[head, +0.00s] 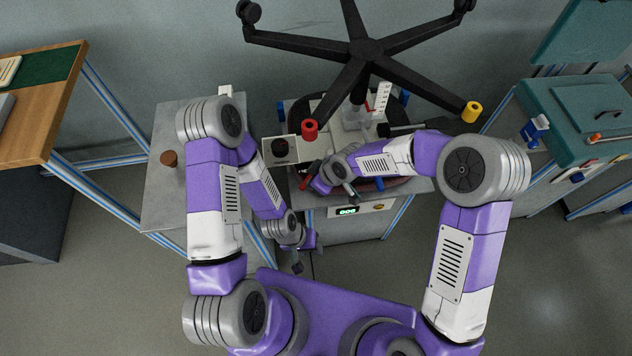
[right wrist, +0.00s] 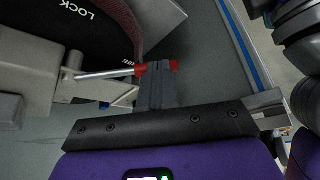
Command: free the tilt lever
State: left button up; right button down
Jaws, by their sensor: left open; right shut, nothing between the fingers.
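The tilt lever (right wrist: 105,73) is a thin metal rod with a red end, in the right wrist view. It runs from a grey housing across a dark plate marked LOCK, near a partly hidden label ending in EE. My right gripper (right wrist: 158,66) is shut and empty, and its fingers cover part of the lever's red end. I cannot tell whether they touch it. In the head view the right gripper (head: 305,181) is low at the front of the chair rig. My left gripper (head: 298,262) is open and empty, hanging below the rig's left front.
An upturned black chair base (head: 366,49) stands over the rig, with red (head: 310,130) and yellow (head: 471,112) leg ends. A lit display (head: 347,211) is on the rig's front.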

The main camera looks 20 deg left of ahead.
jog(key=p+v, duration=0.6)
jog(key=v, duration=0.3)
jog(key=shift+s+d, duration=0.2)
jog(key=shift+d, duration=0.15)
